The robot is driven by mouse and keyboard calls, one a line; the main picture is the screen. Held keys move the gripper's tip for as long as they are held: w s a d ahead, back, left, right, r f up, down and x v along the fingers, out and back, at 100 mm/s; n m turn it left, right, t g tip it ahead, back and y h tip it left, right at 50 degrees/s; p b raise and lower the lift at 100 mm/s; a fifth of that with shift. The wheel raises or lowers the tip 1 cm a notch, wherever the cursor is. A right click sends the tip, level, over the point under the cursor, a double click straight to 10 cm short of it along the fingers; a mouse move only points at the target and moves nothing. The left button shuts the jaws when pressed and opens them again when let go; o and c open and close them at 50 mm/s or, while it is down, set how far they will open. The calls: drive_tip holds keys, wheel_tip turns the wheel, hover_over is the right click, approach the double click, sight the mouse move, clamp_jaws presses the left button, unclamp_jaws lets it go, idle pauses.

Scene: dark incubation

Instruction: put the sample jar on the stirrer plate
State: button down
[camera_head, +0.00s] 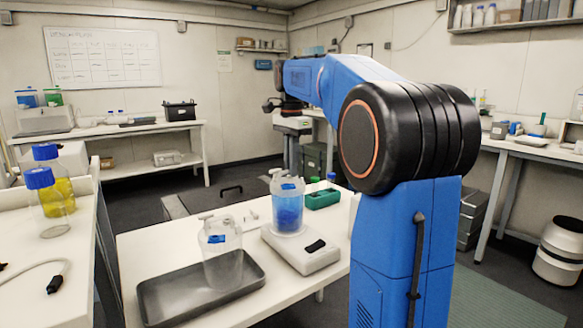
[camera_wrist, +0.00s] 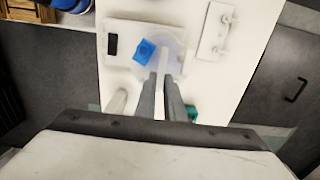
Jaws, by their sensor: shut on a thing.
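A clear jar with a blue label and blue contents (camera_head: 287,212) stands upright over the white stirrer plate (camera_head: 322,262); I cannot tell whether its base touches. In the wrist view my gripper (camera_wrist: 165,82) is shut on the top of this jar, whose blue label (camera_wrist: 146,50) shows beyond the fingertips. The stirrer plate (camera_wrist: 118,28), with a dark panel, lies behind and below it. A second clear jar with a blue label (camera_head: 222,265) stands in a dark tray (camera_head: 160,300), left of the stirrer plate.
A green rack (camera_head: 322,199) stands behind the plate on the right. A small white holder with two knobs (camera_wrist: 215,32) lies beside the plate. Blue-capped bottles (camera_head: 42,180) stand on the left bench. A dark case (camera_head: 200,198) lies beyond the table.

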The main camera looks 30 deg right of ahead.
drive_tip(key=shift+f, duration=0.15)
drive_tip(key=c, duration=1.8)
unclamp_jaws()
drive_tip(key=shift+f, duration=0.15)
drive_tip(key=shift+c, duration=0.2)
wheel_tip(320, 180, up, 12)
